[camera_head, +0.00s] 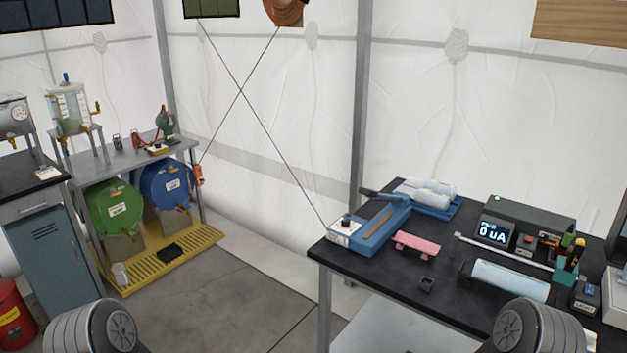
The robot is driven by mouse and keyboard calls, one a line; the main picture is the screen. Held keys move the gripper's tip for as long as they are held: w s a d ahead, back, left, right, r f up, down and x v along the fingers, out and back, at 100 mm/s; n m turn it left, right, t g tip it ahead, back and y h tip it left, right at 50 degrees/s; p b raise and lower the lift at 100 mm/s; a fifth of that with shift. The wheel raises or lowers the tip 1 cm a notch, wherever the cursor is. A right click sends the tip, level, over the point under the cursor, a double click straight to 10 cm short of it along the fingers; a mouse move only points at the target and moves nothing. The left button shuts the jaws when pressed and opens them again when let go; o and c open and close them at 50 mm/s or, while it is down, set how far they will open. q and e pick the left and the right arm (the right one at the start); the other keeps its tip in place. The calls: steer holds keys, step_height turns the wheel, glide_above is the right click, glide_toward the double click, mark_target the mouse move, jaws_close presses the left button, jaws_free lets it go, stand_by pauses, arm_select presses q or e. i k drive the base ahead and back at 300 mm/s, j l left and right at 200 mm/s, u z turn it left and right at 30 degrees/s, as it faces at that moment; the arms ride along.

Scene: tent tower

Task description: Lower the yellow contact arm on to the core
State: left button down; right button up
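A pale blue-grey cylinder (510,281), which looks like the core, lies on its side on the black bench (400,292) at the right. Just behind it stands a dark meter box (528,222) with a lit display reading 0 uA. I cannot clearly make out a yellow contact arm. Small orange and yellow parts (548,247) show by the meter's right side, too small to tell apart. Neither of my grippers is in view; only rounded parts of my arms show at the bottom left and bottom right.
A tool cup (567,272) stands right of the core.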

mark_target(579, 249)
steer(key=z, duration=1.45)
steer(key=i+l, duration=0.15)
steer(key=l, duration=0.25)
steer(key=i+l, duration=0.1)
steer(key=l, duration=0.3)
steer(key=i+l, duration=0.15)
steer(key=l, duration=0.2)
steer(key=i+l, duration=0.15)
steer(key=l, duration=0.25)
steer(key=u, duration=1.3)
